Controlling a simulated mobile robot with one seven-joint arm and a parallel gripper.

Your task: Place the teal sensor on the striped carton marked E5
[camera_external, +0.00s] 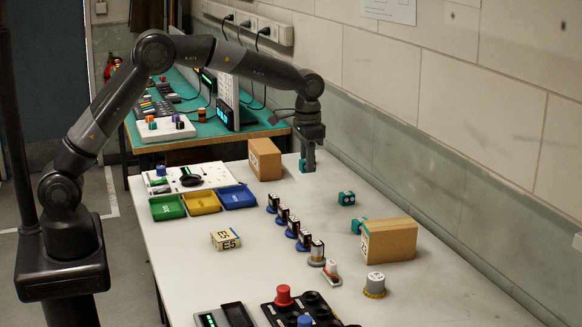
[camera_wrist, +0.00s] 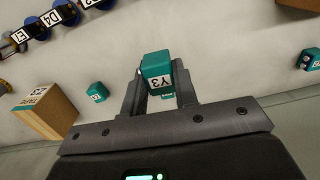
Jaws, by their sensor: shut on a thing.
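My gripper (camera_external: 307,164) is shut on a teal sensor and holds it above the far part of the bench, right of a cardboard box. In the wrist view the held teal sensor (camera_wrist: 156,68) sits between the fingertips, its white label reading Y3.
Other teal blocks (camera_external: 346,198) lie on the bench, one beside the right cardboard box (camera_external: 389,241). Another cardboard box (camera_external: 265,159) stands left of my gripper.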

